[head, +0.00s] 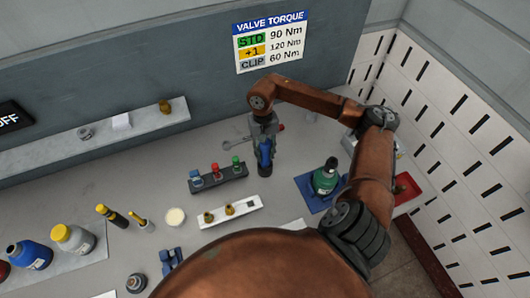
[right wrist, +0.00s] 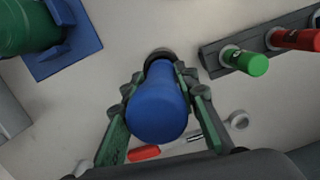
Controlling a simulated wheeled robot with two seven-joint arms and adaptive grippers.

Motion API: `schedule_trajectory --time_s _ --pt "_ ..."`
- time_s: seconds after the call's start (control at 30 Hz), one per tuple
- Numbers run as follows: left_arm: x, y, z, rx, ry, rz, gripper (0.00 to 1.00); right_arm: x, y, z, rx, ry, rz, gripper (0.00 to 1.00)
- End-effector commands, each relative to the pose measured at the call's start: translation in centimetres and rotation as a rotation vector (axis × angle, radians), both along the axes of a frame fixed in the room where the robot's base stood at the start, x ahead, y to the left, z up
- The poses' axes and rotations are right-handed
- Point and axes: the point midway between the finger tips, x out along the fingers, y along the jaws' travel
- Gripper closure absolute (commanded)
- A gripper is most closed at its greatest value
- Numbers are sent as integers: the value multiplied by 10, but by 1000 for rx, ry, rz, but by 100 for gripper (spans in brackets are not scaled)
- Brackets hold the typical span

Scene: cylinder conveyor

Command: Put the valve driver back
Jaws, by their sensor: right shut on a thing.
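My right gripper (head: 264,140) is shut on the valve driver (head: 265,155), a blue-handled tool with a dark lower end. It is held upright, with its dark end at or just above the grey bench; I cannot tell whether it touches. In the right wrist view, the blue handle (right wrist: 157,112) sits between the two green-padded fingers (right wrist: 155,105). A dark rack (head: 225,184) with blue, red and green-topped pieces stands to the left of it. My left gripper is not in view.
A red-handled wrench (right wrist: 145,153) lies close beside the driver. A white block with brass fittings (head: 243,208) lies in front. A shelf (head: 60,149) runs behind.

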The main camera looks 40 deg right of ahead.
Motion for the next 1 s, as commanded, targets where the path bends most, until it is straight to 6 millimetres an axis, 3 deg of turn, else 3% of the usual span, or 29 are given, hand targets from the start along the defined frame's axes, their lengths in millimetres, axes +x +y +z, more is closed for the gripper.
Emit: schedule_trajectory --time_s 1.0 --pt "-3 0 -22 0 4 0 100 0 0 -22 0 -1 0 100"
